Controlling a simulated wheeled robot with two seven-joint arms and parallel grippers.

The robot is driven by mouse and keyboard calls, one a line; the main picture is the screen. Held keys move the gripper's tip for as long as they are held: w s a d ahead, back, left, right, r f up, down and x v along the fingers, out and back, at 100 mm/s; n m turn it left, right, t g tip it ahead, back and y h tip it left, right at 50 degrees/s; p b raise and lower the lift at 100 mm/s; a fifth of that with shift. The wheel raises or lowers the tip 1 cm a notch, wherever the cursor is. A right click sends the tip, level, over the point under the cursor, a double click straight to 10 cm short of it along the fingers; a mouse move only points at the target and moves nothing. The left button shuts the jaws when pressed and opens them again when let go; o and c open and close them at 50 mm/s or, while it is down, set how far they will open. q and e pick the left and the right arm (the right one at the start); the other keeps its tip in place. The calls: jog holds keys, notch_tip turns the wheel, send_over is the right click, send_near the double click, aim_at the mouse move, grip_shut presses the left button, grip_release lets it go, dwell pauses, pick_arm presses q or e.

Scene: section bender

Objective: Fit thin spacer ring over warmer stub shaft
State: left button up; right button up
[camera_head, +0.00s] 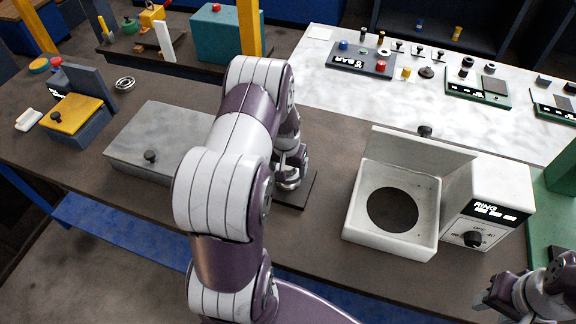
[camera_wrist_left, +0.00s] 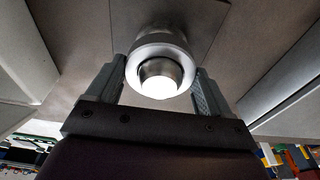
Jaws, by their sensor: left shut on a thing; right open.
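My left gripper (camera_head: 290,168) is over the dark base plate (camera_head: 303,192) near the middle of the bench, partly hidden by my own arm. In the left wrist view its fingers (camera_wrist_left: 158,92) are shut on either side of a pale metal ring (camera_wrist_left: 162,43), which looks like the spacer ring. A shiny metal stub (camera_wrist_left: 160,78) with a bright round end shows inside the ring. The ring appears to be around the stub; how far down it sits cannot be told. My right gripper (camera_head: 486,300) is open and empty at the lower right.
A white warmer box (camera_head: 350,215) with a raised lid and dark round plate stands right of the left gripper, beside a control box marked RING (camera_head: 500,190). A closed grey metal box (camera_head: 160,130) stands left. A silver ring-shaped part (camera_head: 124,83) lies farther left.

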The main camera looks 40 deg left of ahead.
pick_arm(q)
jog(key=shift+f+b, duration=1.1)
jog(key=shift+f, duration=0.4)
jog(key=o, duration=1)
jog(key=shift+o, duration=0.2)
jog(key=r, duration=0.4)
jog(key=s+r+b, duration=0.1)
jog(key=r, duration=0.3)
jog(key=r+b, duration=0.1)
jog(key=r, duration=0.3)
jog(key=shift+s+d, duration=0.35)
jog(key=shift+s, duration=0.05)
jog(key=shift+r, duration=0.3)
jog(key=shift+a, duration=0.1)
jog(key=s+d+m, duration=0.2)
jog(key=s+d, duration=0.3)
jog(key=d, duration=0.3)
jog(key=s+d+r+m, duration=0.1)
jog(key=s+d, duration=0.5)
jog(key=d, duration=0.3)
jog(key=shift+r+m+h+b, duration=0.2)
jog(key=shift+m+h+b, duration=0.1)
jog(key=shift+m+b, duration=0.15)
